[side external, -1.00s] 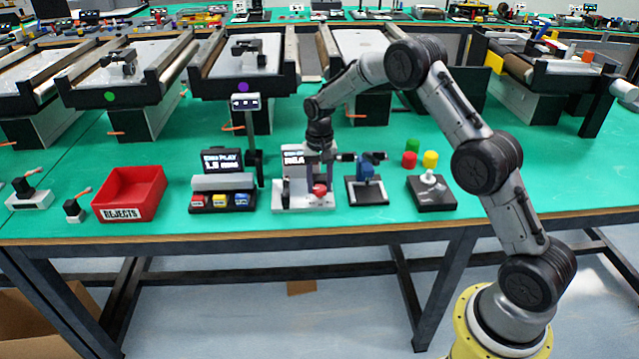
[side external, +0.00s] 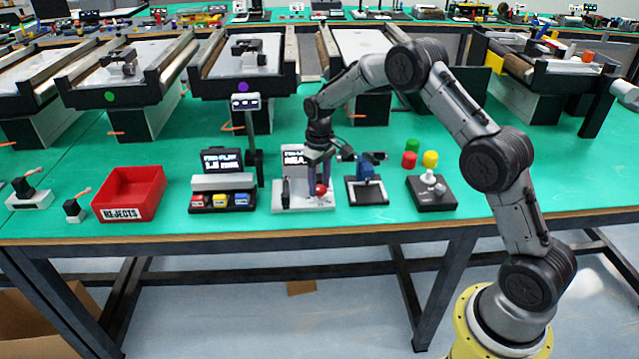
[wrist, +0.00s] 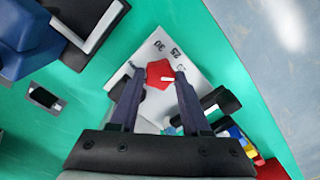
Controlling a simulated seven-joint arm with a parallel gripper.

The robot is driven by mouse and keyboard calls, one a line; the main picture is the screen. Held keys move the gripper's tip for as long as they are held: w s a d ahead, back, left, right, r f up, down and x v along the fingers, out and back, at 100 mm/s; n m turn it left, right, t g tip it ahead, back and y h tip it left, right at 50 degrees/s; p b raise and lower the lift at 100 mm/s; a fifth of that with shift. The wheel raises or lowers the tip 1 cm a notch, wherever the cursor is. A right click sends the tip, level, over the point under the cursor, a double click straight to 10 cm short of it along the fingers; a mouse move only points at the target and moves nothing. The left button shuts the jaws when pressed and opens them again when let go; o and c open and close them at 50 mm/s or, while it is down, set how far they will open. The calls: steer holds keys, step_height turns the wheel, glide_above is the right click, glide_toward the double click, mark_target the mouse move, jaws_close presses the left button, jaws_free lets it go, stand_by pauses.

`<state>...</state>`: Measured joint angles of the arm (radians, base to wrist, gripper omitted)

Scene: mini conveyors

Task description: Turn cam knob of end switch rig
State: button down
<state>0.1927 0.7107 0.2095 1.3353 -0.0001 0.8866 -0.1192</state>
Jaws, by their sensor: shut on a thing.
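The end switch rig is a white plate (side external: 296,205) with an upright display behind it. In the side view my gripper (side external: 321,187) points down over this plate. A red cam knob (side external: 322,191) shows low between the fingers. The fingers hide part of the knob and the display.
A black-based device with a blue part (side external: 366,192) stands close on the right. A dark joystick-like box (side external: 431,193) is farther right. A display unit with coloured buttons (side external: 222,199) and a red rejects bin (side external: 130,193) stand left. The table's front edge is close.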

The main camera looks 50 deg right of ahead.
mark_target(320, 188)
steer(key=shift+r+n, duration=0.1)
steer(key=shift+n, duration=0.3)
steer(key=shift+c, duration=1.8)
jaws_free()
step_height(320, 188, up, 14)
